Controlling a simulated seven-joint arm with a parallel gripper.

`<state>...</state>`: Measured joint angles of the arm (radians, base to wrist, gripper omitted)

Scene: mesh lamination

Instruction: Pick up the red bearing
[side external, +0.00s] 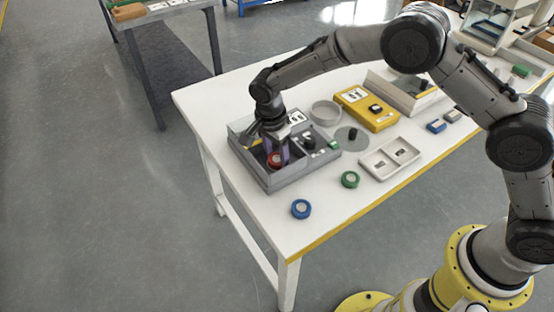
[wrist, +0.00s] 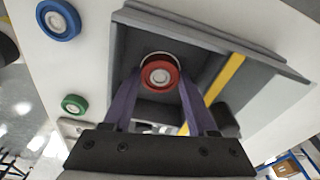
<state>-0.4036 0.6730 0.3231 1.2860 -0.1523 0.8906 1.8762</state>
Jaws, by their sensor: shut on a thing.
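The red bearing (wrist: 160,76) is a red ring with a pale metal centre. In the wrist view it sits between the two purple fingers of my gripper (wrist: 158,92), which are shut on it. In the side view the red bearing (side external: 275,160) shows at the fingertips of my gripper (side external: 277,152), over the left compartment of the grey divided box (side external: 283,182). I cannot tell whether the bearing touches the box floor. The fingers hide part of its sides.
A blue bearing (side external: 301,208) and a green bearing (side external: 350,179) lie on the white table (side external: 240,95) in front of the box. The box walls surround my fingers.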

